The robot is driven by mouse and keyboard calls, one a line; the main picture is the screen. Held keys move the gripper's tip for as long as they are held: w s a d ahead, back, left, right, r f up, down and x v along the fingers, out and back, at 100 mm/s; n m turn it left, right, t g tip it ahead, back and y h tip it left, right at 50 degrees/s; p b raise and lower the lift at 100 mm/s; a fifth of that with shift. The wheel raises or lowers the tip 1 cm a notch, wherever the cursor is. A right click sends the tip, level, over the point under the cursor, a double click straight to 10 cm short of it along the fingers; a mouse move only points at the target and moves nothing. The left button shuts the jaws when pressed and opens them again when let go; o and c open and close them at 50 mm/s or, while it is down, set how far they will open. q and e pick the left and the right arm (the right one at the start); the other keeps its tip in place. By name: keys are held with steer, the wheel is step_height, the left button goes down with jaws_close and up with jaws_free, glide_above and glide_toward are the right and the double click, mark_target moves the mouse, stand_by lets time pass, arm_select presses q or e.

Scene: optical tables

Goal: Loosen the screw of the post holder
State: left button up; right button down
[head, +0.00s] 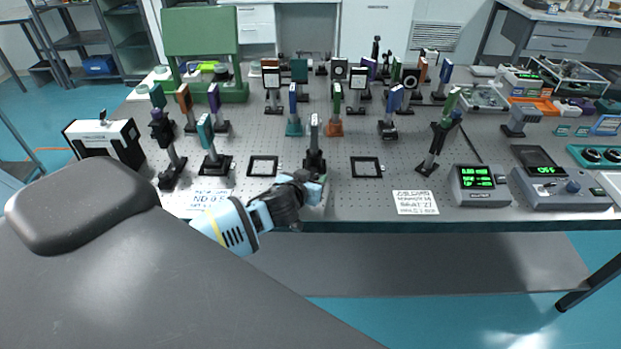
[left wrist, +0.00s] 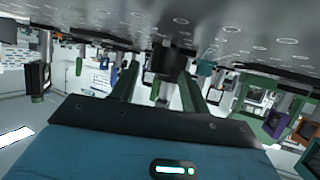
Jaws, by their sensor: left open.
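A post holder (head: 315,160) with a dark base stands near the table's front edge in the head view, carrying a pale upright post. My left gripper (head: 318,188) is just in front of it, low over the table's front edge. In the left wrist view, which is upside down, my left gripper (left wrist: 160,92) is open. Its two fingers stand apart, and a dark post holder (left wrist: 163,60) shows between or beyond them. I cannot tell whether the fingers touch it. The holder's screw is too small to make out. My right gripper is not in view.
The perforated optical table (head: 290,205) holds several mounted optics. Flat black frames (head: 263,166) and (head: 367,167) lie left and right of the holder. A labelled card (head: 415,202) and a meter with green digits (head: 480,184) are at right. Two taller mounts stand at left.

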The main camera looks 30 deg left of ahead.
arm_select(q)
steer(key=shift+c, duration=0.4)
steer(key=c, duration=0.9)
steer(key=shift+a+f+m+h, duration=0.1)
steer(key=shift+a+m+h, duration=0.15)
steer(key=shift+m+h, duration=1.35)
steer(key=shift+h, duration=0.3)
steer(key=o, duration=1)
steer(key=shift+s, duration=0.1)
